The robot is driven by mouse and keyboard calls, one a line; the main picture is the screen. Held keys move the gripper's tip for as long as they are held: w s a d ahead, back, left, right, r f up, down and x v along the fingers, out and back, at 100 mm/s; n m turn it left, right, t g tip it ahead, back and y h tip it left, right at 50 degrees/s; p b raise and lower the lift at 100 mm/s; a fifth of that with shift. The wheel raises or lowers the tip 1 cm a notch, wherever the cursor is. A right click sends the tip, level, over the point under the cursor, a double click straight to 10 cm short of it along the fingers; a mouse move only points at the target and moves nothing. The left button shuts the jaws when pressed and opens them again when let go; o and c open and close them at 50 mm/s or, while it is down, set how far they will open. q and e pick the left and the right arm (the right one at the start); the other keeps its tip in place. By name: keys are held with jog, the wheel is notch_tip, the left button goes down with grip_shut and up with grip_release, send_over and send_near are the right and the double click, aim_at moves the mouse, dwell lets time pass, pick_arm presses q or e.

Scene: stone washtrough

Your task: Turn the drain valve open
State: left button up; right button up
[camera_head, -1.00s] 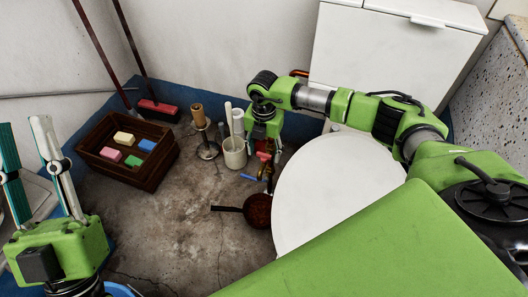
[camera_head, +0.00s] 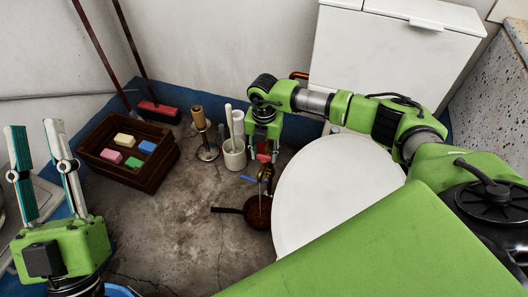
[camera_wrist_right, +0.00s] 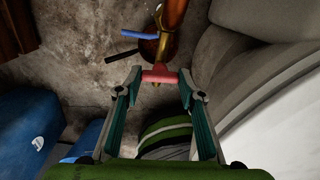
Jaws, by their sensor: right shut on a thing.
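The drain valve shows as a brass fitting (camera_wrist_right: 172,20) with a red T-shaped handle (camera_wrist_right: 160,75) in the right wrist view. In the head view the red handle (camera_head: 264,157) is small, just under my right gripper (camera_head: 264,150), left of the white round lid. In the wrist view, my right gripper (camera_wrist_right: 161,76) has its two fingertips at the ends of the red handle and is shut on it. A blue lever (camera_wrist_right: 140,34) sticks out left of the brass fitting. My left gripper (camera_head: 42,140) stands at the far left, fingers apart and empty.
A brown pan (camera_head: 258,212) lies below the valve on the stone floor. White cylinders (camera_head: 235,155) and a candlestick-like stand (camera_head: 206,150) stand to the left. A wooden crate (camera_head: 150,180) holds colored blocks. The white round lid (camera_head: 335,190) is close on the right.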

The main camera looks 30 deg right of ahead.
jog(key=n+p, duration=0.1)
jog(key=n, duration=0.2)
jog(key=shift+r, duration=0.1)
jog(key=n+p, duration=0.1)
jog(key=n, duration=0.7)
jog(key=shift+p, duration=0.35)
jog(key=shift+n, duration=1.2)
pick_arm(q)
jog(key=w+f+g+y, duration=0.1)
jog(key=w+f+g, duration=0.1)
jog(key=f+g, duration=0.2)
jog(key=w+f+g+y, duration=0.1)
jog(key=w+f+g, duration=0.2)
jog(key=f, duration=0.6)
jog(key=shift+w+f+g, duration=0.15)
jog(key=shift+f+g, duration=0.05)
jog(key=shift+g, duration=0.2)
pick_arm(e)
jog(key=shift+n, duration=0.8)
pick_arm(q)
jog(key=shift+a, duration=0.15)
jog(key=shift+y, duration=0.3)
pick_arm(e)
jog(key=o, duration=1.1)
